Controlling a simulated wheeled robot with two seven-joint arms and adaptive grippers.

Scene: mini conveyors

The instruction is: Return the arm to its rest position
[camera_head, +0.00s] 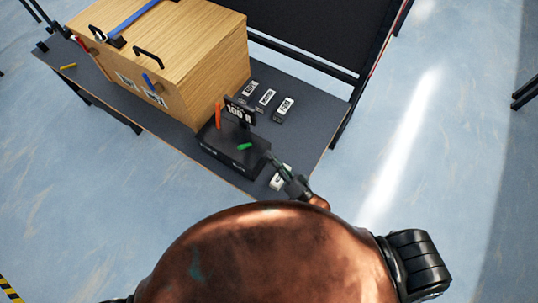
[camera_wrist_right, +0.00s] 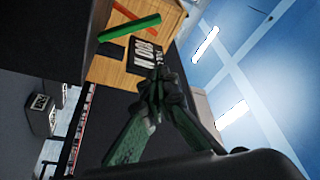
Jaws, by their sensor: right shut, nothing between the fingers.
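My right gripper (camera_head: 272,160) reaches in from the bottom at the right end of the dark table, just right of a black box (camera_head: 230,160). In the right wrist view its fingers (camera_wrist_right: 157,82) meet at the tips, shut with nothing between them. A green piece (camera_head: 244,146) lies on top of the black box, apart from the fingertips; a green bar also shows in the wrist view (camera_wrist_right: 130,27). My left gripper is not in view.
A wooden cabinet (camera_head: 180,50) with handles stands on the table (camera_head: 300,95). A sign (camera_head: 239,112) and orange piece (camera_head: 218,115) stand at the black box. Several labelled blocks (camera_head: 284,109) lie behind; another (camera_head: 280,178) is beside the gripper. Floor (camera_head: 430,150) at right is clear.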

